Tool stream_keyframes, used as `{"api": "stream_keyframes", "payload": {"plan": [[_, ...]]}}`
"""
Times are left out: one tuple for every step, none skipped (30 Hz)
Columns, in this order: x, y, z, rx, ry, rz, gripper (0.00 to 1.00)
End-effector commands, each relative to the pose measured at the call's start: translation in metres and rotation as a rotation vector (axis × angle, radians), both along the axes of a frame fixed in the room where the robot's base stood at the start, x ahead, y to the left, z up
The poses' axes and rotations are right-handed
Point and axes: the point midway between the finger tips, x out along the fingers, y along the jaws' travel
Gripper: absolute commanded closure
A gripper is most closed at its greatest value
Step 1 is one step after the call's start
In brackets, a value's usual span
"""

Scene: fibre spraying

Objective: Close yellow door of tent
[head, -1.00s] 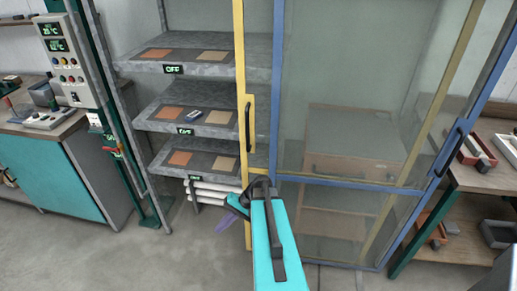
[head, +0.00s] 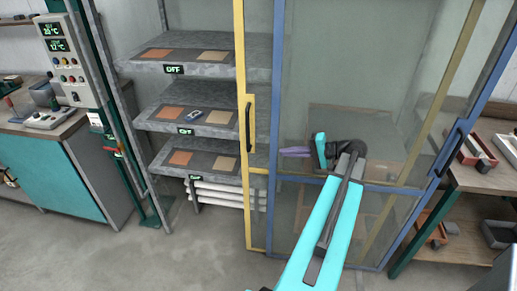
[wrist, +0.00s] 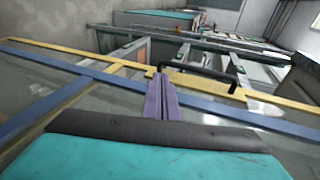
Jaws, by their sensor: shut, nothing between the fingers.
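The yellow door (head: 245,200) of the tent is a yellow-framed clear panel with a black handle (head: 248,125) on its left upright. It largely overlaps the blue-framed door (head: 277,100), and the tent's left side stands open. My gripper (head: 283,152) has purple fingers pressed together, empty, in front of the blue-framed panel and pointing left. It is right of the black handle and slightly lower in the head view. In the wrist view my fingertips (wrist: 160,78) appear close to one end of the handle (wrist: 200,71); I cannot tell if they touch.
Shelves (head: 200,120) with orange and tan plates show in the open left part, with white rolls (head: 228,195) below. A control panel (head: 62,60) and teal cabinet (head: 50,178) stand left. A workbench with trays (head: 475,150) is right. Floor at front left is clear.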

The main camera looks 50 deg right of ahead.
Motion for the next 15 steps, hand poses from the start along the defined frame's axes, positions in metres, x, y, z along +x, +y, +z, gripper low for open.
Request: {"api": "stream_keyframes", "payload": {"plan": [[-0.0046, -0.0054, 0.0053, -0.003, -0.011, -0.010, 1.00], [-0.0064, -0.0071, 0.0075, -0.004, -0.015, -0.012, 1.00], [-0.0078, -0.0086, 0.0093, -0.005, -0.019, -0.015, 1.00], [-0.0085, -0.0092, 0.0104, -0.006, -0.020, -0.016, 1.00], [-0.0089, -0.0095, 0.0108, -0.006, -0.021, -0.017, 1.00], [-0.0090, -0.0096, 0.0112, -0.006, -0.023, -0.017, 1.00], [-0.0089, -0.0095, 0.0111, -0.005, -0.022, -0.017, 1.00], [-0.0089, -0.0093, 0.0110, -0.005, -0.022, -0.017, 1.00], [-0.0088, -0.0093, 0.0109, -0.005, -0.022, -0.016, 1.00], [-0.0087, -0.0093, 0.0109, -0.005, -0.022, -0.016, 1.00], [-0.0088, -0.0093, 0.0108, -0.005, -0.022, -0.016, 1.00], [-0.0087, -0.0093, 0.0106, -0.005, -0.021, -0.016, 1.00], [-0.0087, -0.0092, 0.0106, -0.005, -0.021, -0.016, 1.00], [-0.0086, -0.0091, 0.0106, -0.005, -0.021, -0.016, 1.00], [-0.0082, -0.0090, 0.0105, -0.005, -0.021, -0.016, 1.00]]}}
